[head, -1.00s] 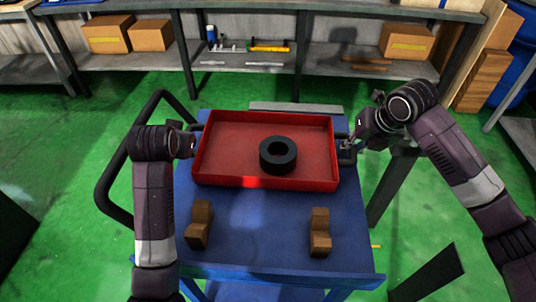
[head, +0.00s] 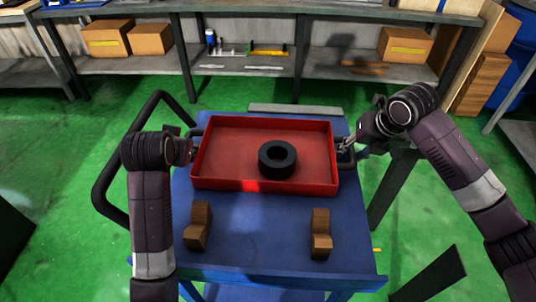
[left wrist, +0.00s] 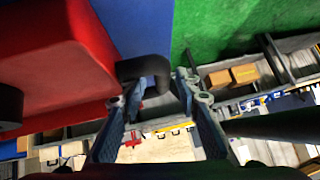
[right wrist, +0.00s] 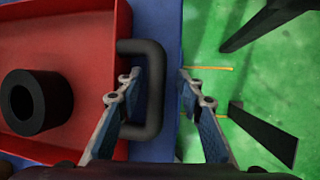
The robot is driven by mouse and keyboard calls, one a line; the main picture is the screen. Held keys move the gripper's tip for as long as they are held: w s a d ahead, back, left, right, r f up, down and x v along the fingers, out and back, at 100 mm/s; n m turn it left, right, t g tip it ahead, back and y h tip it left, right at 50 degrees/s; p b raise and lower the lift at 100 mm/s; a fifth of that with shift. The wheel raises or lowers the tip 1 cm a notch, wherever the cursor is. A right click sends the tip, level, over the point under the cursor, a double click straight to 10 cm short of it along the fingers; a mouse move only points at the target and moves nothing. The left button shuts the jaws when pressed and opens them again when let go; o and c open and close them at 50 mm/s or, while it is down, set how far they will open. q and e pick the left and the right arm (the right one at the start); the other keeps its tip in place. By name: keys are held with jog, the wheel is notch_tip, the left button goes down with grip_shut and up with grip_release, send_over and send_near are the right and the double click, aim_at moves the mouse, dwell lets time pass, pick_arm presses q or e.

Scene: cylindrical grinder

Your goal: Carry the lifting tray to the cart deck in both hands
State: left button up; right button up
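The red lifting tray (head: 225,181) lies over the blue cart deck (head: 262,225), towards its far half, and appears to rest on it. A black ring (head: 278,170) sits inside it. My left gripper (head: 191,147) is at the tray's left side; in the left wrist view its fingers (left wrist: 157,92) are apart, with the dark tray handle (left wrist: 148,68) at the gap. My right gripper (head: 346,145) is at the right side; in the right wrist view its fingers (right wrist: 160,84) are spread on either side of the handle bar (right wrist: 157,110), with clear space towards the outer finger.
Two brown stepped blocks (head: 198,228) (head: 320,235) stand on the deck's near half. A grey bar (head: 296,109) lies beyond the tray. The cart's black push handle (head: 103,195) is at left. A shelf with boxes (head: 107,38) runs along the back; green floor is open around the cart.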

pick_arm(q)
jog(key=v, duration=0.5)
jog(key=shift+w+d+r, duration=0.15)
jog(key=shift+w+r, duration=0.05)
jog(key=shift+r, duration=0.25)
pick_arm(e)
jog(key=shift+a+f, duration=0.15)
jog(key=shift+f, duration=0.2)
jog(key=shift+a, duration=0.1)
jog(key=shift+r, duration=0.55)
pick_arm(q)
jog(key=shift+s+r, duration=0.35)
jog(key=shift+r, duration=0.15)
pick_arm(e)
jog(key=v, duration=0.7)
jog(key=shift+d, duration=0.35)
jog(key=shift+r, duration=0.15)
pick_arm(q)
jog(key=shift+p, duration=0.3)
